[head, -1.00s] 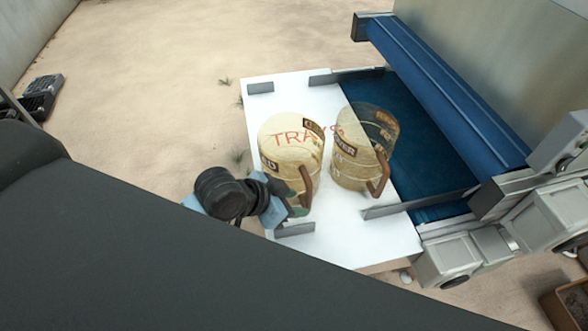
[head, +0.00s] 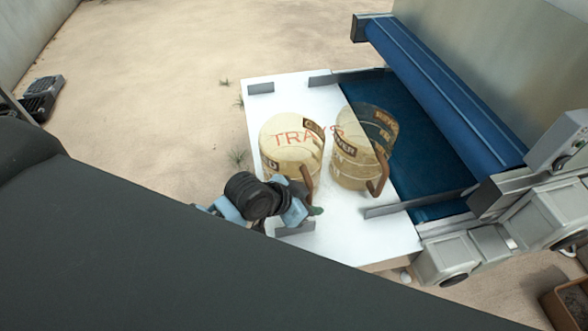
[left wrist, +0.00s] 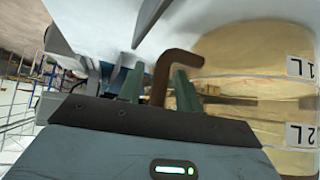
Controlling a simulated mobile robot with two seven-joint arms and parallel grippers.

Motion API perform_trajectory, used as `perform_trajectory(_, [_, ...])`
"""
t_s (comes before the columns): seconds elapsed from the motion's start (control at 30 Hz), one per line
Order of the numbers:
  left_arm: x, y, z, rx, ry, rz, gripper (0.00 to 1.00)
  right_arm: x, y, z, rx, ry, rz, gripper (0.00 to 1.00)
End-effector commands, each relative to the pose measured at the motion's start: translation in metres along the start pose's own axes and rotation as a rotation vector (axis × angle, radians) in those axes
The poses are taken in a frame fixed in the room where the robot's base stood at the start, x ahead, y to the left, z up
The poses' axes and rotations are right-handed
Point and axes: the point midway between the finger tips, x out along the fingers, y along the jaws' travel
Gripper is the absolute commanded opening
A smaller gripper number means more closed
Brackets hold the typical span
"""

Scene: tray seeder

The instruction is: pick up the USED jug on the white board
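Two pale yellowish, see-through jugs with brown handles stand upright on the white board (head: 375,238). The left jug (head: 288,168) has a dark label on its left side whose visible end reads "D", fitting USED. The right jug (head: 352,168) carries a label ending in "VER". My left gripper (head: 308,212) is at the near side of the left jug, low by its handle. In the left wrist view, its green fingers (left wrist: 160,88) are apart, one on each side of the brown handle (left wrist: 180,62). The jug body (left wrist: 245,75) shows litre marks. My right gripper is out of view.
Grey upright guides stand along the board, one (head: 296,229) close by my left gripper. A blue bed and roller (head: 440,90) of the machine lie to the right. Red "TRAYS" lettering shows through the jugs. Sandy ground lies left of the board.

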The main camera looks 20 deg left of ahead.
Motion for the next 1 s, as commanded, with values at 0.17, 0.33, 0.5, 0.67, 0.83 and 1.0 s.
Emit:
perform_trajectory(0.17, [0.0,0.0,0.0,0.0,0.0,0.0,0.11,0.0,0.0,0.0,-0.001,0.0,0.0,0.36])
perform_trajectory(0.33, [0.0,0.0,0.0,0.0,0.0,0.0,0.0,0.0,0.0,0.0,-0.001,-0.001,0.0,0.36])
perform_trajectory(0.5, [-0.001,-0.001,-0.001,0.001,0.001,-0.001,0.0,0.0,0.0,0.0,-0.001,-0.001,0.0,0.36])
perform_trajectory(0.67, [-0.001,-0.001,-0.001,0.001,0.001,-0.001,0.0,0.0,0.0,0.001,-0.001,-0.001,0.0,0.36])
perform_trajectory(0.83, [-0.007,-0.001,-0.007,0.002,0.003,-0.002,0.0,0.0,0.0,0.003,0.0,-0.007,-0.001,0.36])
perform_trajectory(1.0, [-0.02,-0.001,-0.021,0.003,0.004,-0.003,0.0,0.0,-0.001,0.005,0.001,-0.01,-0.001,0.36])
